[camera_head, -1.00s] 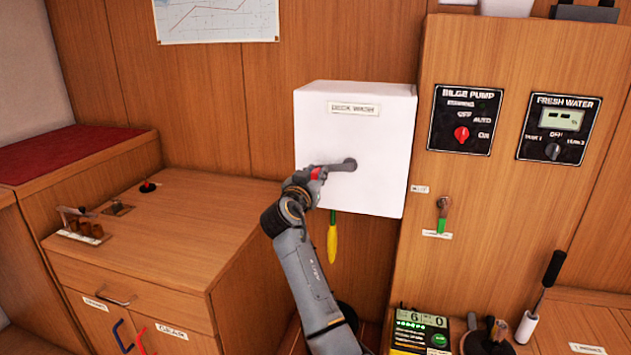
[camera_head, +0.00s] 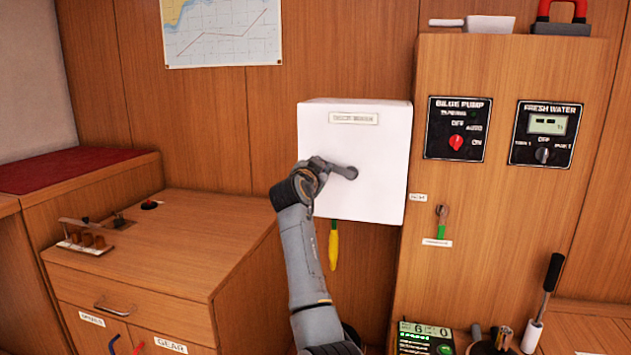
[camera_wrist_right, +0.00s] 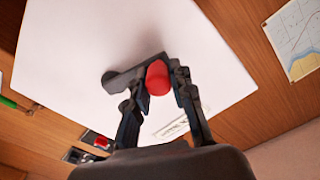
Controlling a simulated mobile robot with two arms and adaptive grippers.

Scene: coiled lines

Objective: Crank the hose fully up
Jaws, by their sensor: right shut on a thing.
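The white box labelled DECK WASH (camera_head: 385,150) is fixed to the wood wall. A dark grey crank (camera_head: 346,172) sticks out of its front, its arm pointing left and slightly up from the hub. My right gripper (camera_head: 320,168) is shut on the crank's handle end. In the right wrist view, my right gripper (camera_wrist_right: 158,85) has its two fingers on either side of the red knob (camera_wrist_right: 157,77). The hose end, yellow with a green upper part (camera_head: 333,245), hangs straight down under the box. Any hose inside the box is hidden. My left gripper is not in view.
A panel at the right carries the bilge pump (camera_head: 458,130) and fresh water (camera_head: 545,135) controls.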

